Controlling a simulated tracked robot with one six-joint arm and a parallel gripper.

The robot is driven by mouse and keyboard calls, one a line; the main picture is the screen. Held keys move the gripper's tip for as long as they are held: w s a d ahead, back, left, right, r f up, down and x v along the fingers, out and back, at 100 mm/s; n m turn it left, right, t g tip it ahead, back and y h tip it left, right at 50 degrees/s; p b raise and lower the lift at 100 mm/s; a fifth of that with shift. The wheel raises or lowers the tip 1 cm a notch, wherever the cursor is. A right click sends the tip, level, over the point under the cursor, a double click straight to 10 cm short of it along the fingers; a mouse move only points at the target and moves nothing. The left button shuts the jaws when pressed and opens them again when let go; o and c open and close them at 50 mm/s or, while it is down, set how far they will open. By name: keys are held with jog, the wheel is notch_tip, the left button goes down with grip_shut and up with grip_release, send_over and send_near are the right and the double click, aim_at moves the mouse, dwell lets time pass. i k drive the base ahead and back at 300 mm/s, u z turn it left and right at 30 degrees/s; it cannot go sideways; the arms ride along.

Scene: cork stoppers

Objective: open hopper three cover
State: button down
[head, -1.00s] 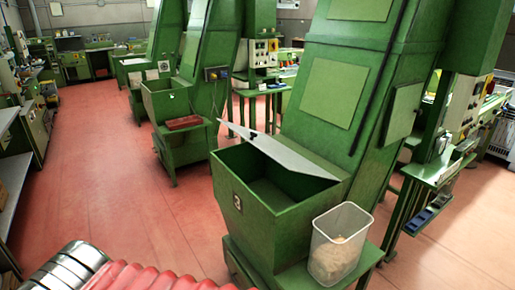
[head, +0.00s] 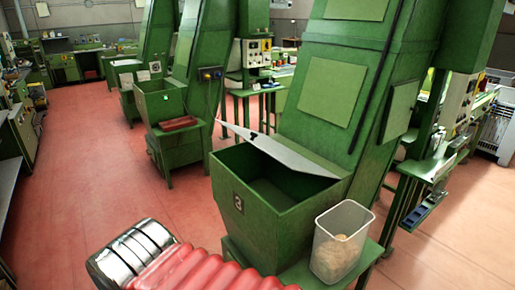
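Hopper three (head: 240,225) is a green metal box with a number plate (head: 239,203), standing at the foot of a tall green sloping machine. Its grey-white cover (head: 285,154) is tilted up along the back of the box, with a small dark fitting (head: 253,136) on it. The front of the opening is uncovered, and the dark green inside (head: 265,185) shows. My arm, with chrome rings and a red ribbed sleeve, shows at the bottom left, in front of and apart from the hopper. My gripper is not in view.
A clear plastic bin (head: 341,242) with tan contents stands on a green ledge right of the hopper. Another green hopper (head: 160,104) with a red tray (head: 178,123) stands behind to the left. Red floor (head: 85,165) is open on the left.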

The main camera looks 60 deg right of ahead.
aim_at(294, 161)
jog(key=u, duration=0.05)
jog(key=i, duration=1)
jog(key=z, duration=0.05)
